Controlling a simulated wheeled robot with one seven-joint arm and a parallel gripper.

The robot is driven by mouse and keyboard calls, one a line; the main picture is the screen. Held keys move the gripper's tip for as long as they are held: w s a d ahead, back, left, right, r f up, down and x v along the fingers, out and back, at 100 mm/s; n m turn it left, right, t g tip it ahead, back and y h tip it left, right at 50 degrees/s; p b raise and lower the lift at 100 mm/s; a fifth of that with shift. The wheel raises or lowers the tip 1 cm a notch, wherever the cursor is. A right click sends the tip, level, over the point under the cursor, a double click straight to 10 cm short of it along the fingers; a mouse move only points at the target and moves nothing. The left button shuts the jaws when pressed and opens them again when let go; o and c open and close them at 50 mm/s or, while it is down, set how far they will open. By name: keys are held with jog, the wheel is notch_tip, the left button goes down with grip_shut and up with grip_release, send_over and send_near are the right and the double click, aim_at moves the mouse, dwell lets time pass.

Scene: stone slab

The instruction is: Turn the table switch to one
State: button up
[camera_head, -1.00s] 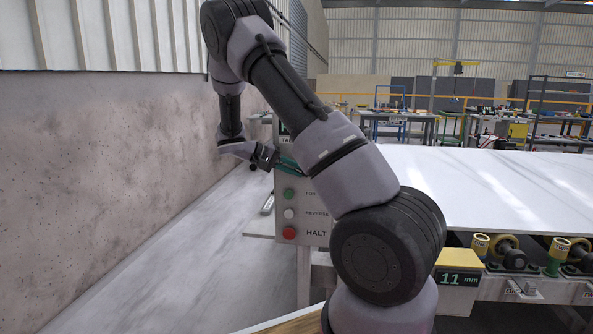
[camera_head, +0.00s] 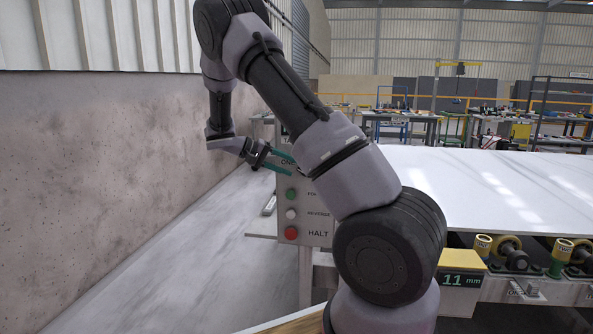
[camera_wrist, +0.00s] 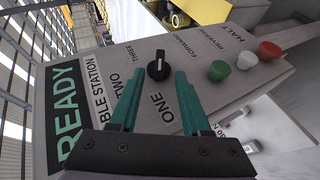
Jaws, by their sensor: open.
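The table switch is a black round knob (camera_wrist: 158,67) with a pale line, on a grey control panel (camera_wrist: 205,62). In the wrist view, the word ONE is below the knob, TWO lower left and THREE upper left. The knob's line runs roughly up and down in the picture, on the axis toward ONE; I cannot tell which end is the pointer. My gripper (camera_wrist: 159,80) is open with green fingers, their tips on either side of the knob in the picture; contact is not clear. In the head view my gripper (camera_head: 281,163) is at the panel's upper left, and my arm hides the knob.
Green (camera_wrist: 218,70), white (camera_wrist: 245,60) and red (camera_wrist: 269,51) buttons stick out of the panel beside the knob. A dark READY display (camera_wrist: 68,110) is at its other end. The white slab (camera_head: 500,190) lies right of my arm; a concrete wall (camera_head: 100,180) stands left.

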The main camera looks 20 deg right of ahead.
jog(key=s+v, duration=0.1)
jog(key=v, duration=0.5)
jog(key=shift+w+a, duration=0.3)
jog(key=shift+w, duration=0.25)
jog(key=shift+r, duration=0.2)
jog(key=s+a+r+t+y, duration=0.1)
jog(key=s+r+t+y, duration=0.2)
jog(key=s, duration=0.7)
jog(key=s+a+r+t+y, duration=0.2)
jog(key=s+r+y, duration=0.4)
jog(key=s, duration=0.4)
jog(key=s+a+r+t+y, duration=0.1)
jog(key=s+r+t+y, duration=0.3)
jog(key=s+r, duration=0.3)
jog(key=s+y, duration=0.1)
jog(key=s, duration=0.2)
jog(key=shift+s+a, duration=0.2)
jog(key=shift+a, duration=0.1)
